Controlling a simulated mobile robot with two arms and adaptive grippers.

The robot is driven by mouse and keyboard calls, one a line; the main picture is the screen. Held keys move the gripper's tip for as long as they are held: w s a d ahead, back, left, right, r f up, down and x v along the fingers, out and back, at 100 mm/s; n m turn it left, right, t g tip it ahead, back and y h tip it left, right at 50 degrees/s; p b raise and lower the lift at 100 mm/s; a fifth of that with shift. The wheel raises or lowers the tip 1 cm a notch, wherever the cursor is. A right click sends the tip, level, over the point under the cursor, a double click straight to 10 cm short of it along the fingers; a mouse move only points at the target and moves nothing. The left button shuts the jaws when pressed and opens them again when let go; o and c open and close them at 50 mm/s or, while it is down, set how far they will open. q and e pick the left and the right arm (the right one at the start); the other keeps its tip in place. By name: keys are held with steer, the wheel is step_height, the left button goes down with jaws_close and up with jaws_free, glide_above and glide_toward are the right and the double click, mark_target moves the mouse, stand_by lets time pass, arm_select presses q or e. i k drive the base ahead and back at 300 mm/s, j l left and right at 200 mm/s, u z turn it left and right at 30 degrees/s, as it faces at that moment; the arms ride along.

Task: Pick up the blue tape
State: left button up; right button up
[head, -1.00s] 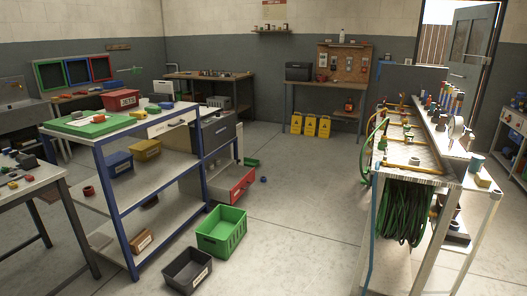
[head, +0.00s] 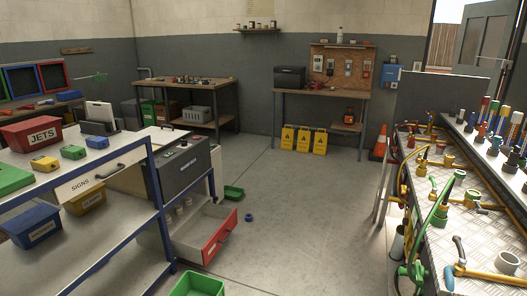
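A small blue roll (head: 249,217), which looks like the blue tape, lies on the grey floor. It sits just right of an open red-fronted drawer (head: 220,238) and below a small green tray (head: 233,192). It is apart from both and small in the head view. Neither of my grippers shows in this view.
A blue-framed shelf unit (head: 165,215) stands at the left, with a green crate (head: 197,286) on the floor at its foot. A metal-topped bench (head: 450,220) with hose fittings runs along the right. The floor between is clear, back to yellow signs (head: 304,140).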

mark_target(249, 216)
steer(key=i+z, duration=0.2)
steer(key=i, duration=0.7)
steer(key=i+z, duration=0.2)
steer(key=i, duration=0.75)
steer(key=i+u, duration=0.4)
steer(key=i+l+u, duration=0.2)
steer(key=u, duration=0.25)
steer(key=i+l+u, duration=0.7)
steer(key=u, duration=0.15)
